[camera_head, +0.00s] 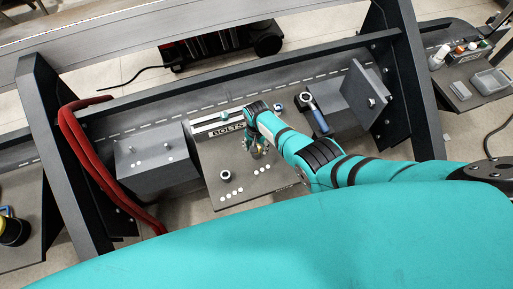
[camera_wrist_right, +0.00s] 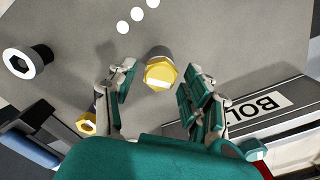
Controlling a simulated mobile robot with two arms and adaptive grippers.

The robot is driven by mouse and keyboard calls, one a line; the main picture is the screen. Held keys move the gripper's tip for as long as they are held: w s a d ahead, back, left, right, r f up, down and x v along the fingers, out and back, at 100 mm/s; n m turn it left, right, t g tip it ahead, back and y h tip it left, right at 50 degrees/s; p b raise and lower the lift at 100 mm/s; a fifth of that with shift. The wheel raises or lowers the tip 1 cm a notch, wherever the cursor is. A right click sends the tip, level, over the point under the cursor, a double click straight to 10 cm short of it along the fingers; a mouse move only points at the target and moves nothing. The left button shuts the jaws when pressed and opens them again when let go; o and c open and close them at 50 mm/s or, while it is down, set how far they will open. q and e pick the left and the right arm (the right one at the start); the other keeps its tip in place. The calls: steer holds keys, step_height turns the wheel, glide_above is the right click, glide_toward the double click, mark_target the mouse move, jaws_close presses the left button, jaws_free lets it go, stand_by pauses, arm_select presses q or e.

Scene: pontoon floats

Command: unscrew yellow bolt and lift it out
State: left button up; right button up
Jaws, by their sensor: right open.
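A yellow bolt (camera_wrist_right: 160,76) with a hex head shows in the right wrist view, on a short grey collar standing up from a grey panel (camera_wrist_right: 225,45). My right gripper (camera_wrist_right: 158,84) is open, with one finger on each side of the bolt head and a visible gap to both. I cannot tell how far the fingertips are above the panel. In the head view my right gripper (camera_head: 257,150) is over the panel (camera_head: 213,158), and the bolt cannot be made out there. A second yellow hex piece (camera_wrist_right: 87,124) shows beyond the left finger. My left gripper is not in view.
A "BOLTS" label (camera_head: 226,131) lies along the panel's far edge. A blue-handled tool (camera_head: 318,118) lies to the right. Red hoses (camera_head: 80,145) hang at left.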

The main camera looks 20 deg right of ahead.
steer(key=shift+c, duration=0.3)
steer(key=c, duration=0.9)
steer(key=n, duration=0.6)
steer(key=shift+n, duration=0.4)
steer(key=n, duration=0.5)
steer(key=shift+n, duration=0.3)
steer(key=shift+n, duration=0.6)
steer(key=n, duration=0.3)
steer(key=shift+n, duration=0.3)
steer(key=n, duration=0.3)
steer(key=shift+n, duration=0.4)
steer(key=n, duration=0.3)
steer(key=shift+r, duration=0.15)
